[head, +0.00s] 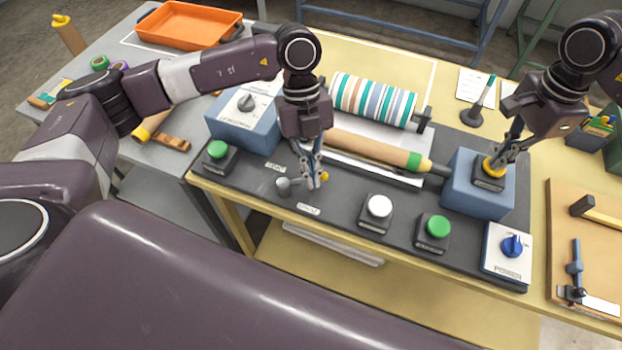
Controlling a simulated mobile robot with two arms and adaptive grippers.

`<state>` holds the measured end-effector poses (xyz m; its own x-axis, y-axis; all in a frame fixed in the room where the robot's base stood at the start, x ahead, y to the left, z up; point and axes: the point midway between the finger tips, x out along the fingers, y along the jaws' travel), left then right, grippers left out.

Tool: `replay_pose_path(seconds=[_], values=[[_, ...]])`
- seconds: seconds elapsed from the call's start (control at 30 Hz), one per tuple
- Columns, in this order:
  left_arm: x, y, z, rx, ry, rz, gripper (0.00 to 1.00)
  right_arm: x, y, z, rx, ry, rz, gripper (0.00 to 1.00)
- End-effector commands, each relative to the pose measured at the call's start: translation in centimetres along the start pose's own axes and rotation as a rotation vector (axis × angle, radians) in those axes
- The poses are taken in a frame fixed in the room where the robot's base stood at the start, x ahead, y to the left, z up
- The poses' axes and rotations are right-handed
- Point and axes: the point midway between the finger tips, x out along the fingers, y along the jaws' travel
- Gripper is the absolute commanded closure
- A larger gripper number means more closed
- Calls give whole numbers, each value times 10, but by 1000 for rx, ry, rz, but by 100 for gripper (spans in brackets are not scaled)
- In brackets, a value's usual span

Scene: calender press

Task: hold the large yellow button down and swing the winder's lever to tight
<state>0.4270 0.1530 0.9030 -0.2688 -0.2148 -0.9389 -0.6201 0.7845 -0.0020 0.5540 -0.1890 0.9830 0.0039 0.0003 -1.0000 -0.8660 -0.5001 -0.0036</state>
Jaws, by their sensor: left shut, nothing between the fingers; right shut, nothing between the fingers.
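The large yellow button (487,174) sits in a dark housing on a blue-grey box at the right of the press. My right gripper (494,165) is shut, with its fingertips over the button and seemingly touching it; how far the button is down cannot be told. The winder's lever (284,186) shows a grey ball knob at the front left of the dark panel. A label reading tight (276,168) lies just behind the knob, and another label (308,210) lies in front. My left gripper (314,186) is shut and empty, just right of the knob, and hides part of the lever.
A green button (217,150), a white button (379,206), another green button (438,225) and a blue switch (512,246) stand along the panel. Behind the lever lie a wooden roller (375,149) and a striped roll (373,101). A dial box (244,118) stands behind left.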

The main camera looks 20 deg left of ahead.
Motion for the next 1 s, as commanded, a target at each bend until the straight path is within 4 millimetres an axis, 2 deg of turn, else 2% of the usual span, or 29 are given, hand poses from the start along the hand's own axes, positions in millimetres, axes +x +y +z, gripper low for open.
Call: replay_pose_path(seconds=[0.03,0.7,1.0], values=[[0,0,4,-45,0,-15,100,7,3,1,-2,-3,14,100],[-12,6,38,-624,-1,-228,100,7,3,1,-1,-3,14,100],[-16,11,47,-755,0,-278,100,7,3,1,-1,-3,14,100]])
